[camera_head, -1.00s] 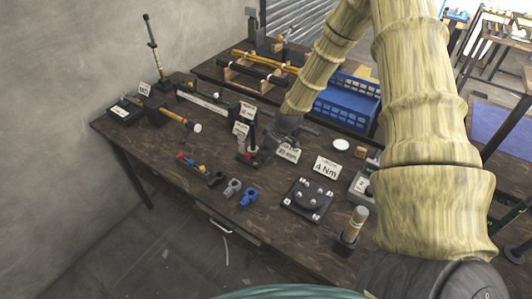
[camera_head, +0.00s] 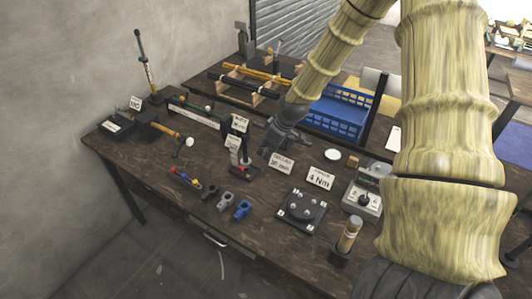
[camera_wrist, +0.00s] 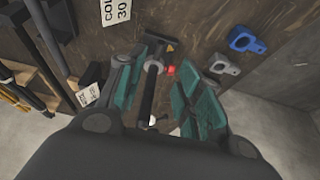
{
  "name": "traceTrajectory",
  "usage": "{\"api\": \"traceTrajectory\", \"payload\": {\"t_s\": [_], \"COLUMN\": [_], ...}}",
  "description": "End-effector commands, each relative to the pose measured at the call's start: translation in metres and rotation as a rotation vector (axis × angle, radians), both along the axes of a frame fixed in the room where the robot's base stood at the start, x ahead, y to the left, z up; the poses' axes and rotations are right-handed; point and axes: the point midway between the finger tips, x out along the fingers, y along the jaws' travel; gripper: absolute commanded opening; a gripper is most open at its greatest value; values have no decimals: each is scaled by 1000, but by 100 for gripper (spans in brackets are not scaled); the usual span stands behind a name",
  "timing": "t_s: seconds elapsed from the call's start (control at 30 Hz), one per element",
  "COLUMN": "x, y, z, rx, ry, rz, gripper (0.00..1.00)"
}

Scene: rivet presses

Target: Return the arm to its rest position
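My gripper (camera_head: 279,140) hangs above the dark wooden bench, behind and right of a small upright press with a red knob (camera_head: 244,162). In the wrist view my gripper (camera_wrist: 154,82) has its two teal fingers spread apart. The press's black rod (camera_wrist: 149,95) and red knob (camera_wrist: 170,70) show in the gap between them. In the head view the gripper stands clear of the press, and nothing is held. My arm reaches in from the right and hides part of the bench's right side.
A blue crate (camera_head: 338,117) and rods on wooden stands (camera_head: 247,84) sit behind. The bench's front strip is mostly bare.

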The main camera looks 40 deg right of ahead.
Motion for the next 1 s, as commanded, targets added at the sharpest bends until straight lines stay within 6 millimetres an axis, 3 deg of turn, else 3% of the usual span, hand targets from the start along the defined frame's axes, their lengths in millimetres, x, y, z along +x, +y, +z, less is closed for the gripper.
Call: {"api": "traceTrajectory", "payload": {"t_s": [0.77,0.87,1.0], "x": [-2,-2,-3], "y": [1,13,54], "z": [5,0,-21], "rx": [1,6,30], "ry": [0,3,9], "rz": [-2,-21,-100], "gripper": [36,36,36]}}
